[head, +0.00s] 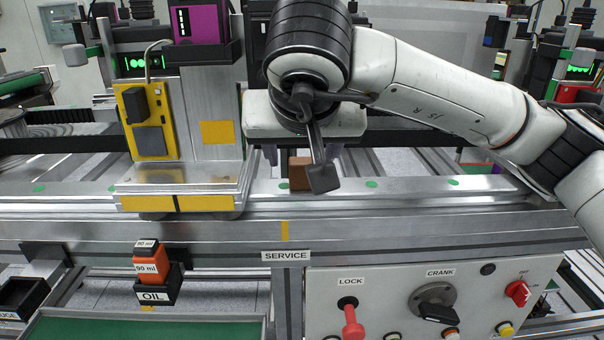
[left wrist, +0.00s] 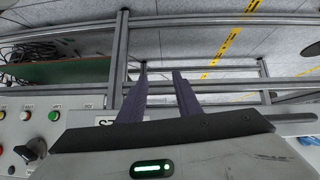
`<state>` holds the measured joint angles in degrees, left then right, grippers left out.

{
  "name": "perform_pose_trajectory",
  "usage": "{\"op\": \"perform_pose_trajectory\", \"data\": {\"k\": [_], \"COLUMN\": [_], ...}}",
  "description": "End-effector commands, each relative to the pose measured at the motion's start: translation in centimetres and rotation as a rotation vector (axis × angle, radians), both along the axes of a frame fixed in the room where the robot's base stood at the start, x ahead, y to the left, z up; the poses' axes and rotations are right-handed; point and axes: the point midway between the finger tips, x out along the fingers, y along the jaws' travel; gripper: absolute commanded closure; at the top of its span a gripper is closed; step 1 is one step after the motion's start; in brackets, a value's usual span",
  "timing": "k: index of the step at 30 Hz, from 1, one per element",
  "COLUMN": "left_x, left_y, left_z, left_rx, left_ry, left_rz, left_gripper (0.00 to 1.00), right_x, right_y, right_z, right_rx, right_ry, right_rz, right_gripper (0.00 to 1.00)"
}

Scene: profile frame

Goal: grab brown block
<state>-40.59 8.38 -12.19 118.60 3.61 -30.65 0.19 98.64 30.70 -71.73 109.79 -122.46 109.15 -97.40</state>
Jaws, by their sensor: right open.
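The brown block (head: 299,173) sits on the metal rail behind the SERVICE panel in the head view, partly hidden by a dark part of my right wrist. My right gripper (head: 303,158) is above and around the block's place, pointing down. Its fingers are apart, one on each side of the block in the picture; I cannot tell whether they touch it. My left gripper (left wrist: 160,75) shows in the left wrist view, with its two dark fingers apart and nothing between them. The block is not in that view.
A metal carriage with a yellow plate (head: 150,120) stands left of the block. The metal rail (head: 400,190) runs across. In front are an orange oil bottle (head: 149,262), a green tray (head: 150,328) and the control panel (head: 390,290) with its red lever and crank.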

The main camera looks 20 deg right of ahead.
Motion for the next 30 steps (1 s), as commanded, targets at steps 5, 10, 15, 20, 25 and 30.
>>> {"op": "perform_pose_trajectory", "data": {"k": [5,10,15,20,25,30], "left_x": [0.0,-0.1,-0.1,-0.1,-0.1,-0.1], "left_y": [0.0,0.0,0.0,0.0,0.0,0.0], "left_z": [-0.3,-0.4,-0.4,-0.3,-0.3,-0.3], "left_rx": [-0.001,-0.003,-0.005,-0.005,-0.005,-0.005], "left_ry": [0.0,0.001,-0.001,-0.001,-0.001,-0.001], "left_rz": [0.001,0.002,0.003,0.003,0.003,0.003], "left_gripper": [0.69,0.69,0.69,0.69,0.69,0.69], "right_x": [1.1,2.6,3.0,3.0,2.9,3.0], "right_y": [-0.6,-1.1,-1.1,-1.1,-1.1,-1.1], "right_z": [-2.2,-3.8,-4.1,-4.1,-4.0,-4.0], "right_rx": [0.002,0.002,0.002,0.002,0.002,0.003], "right_ry": [0.006,0.003,0.002,0.002,0.002,0.0], "right_rz": [-0.001,-0.001,0.001,0.001,0.001,0.001], "right_gripper": [0.43,0.43,0.43,0.46,0.75,0.9]}}
